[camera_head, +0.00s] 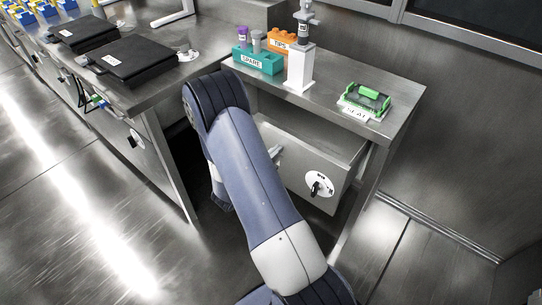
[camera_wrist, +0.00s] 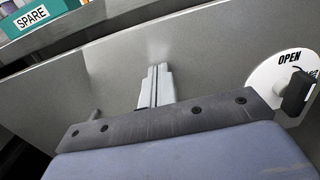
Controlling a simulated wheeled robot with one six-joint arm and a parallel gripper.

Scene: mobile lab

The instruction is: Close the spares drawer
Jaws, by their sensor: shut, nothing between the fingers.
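The spares drawer (camera_head: 292,180) is a grey metal drawer under the right bench, standing pulled out with part of its inside showing. Its front panel (camera_wrist: 215,55) fills much of the wrist view. A round white label reading OPEN (camera_wrist: 268,75) and a black knob (camera_wrist: 298,93) sit at its right; the knob (camera_head: 317,187) also shows in the head view. My gripper (camera_wrist: 156,72) is shut and empty, its fingers pointing at the panel left of the knob. In the head view my gripper (camera_head: 276,152) is mostly hidden by my arm. I cannot tell if it touches the panel.
On the bench (camera_head: 330,80) above stand a teal SPARE rack (camera_head: 258,62), an orange TIPS box (camera_head: 283,40), a white stand (camera_head: 299,68) and a green device (camera_head: 366,98). A left bench (camera_head: 165,92) holds black cases (camera_head: 132,60). Floor at lower left is clear.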

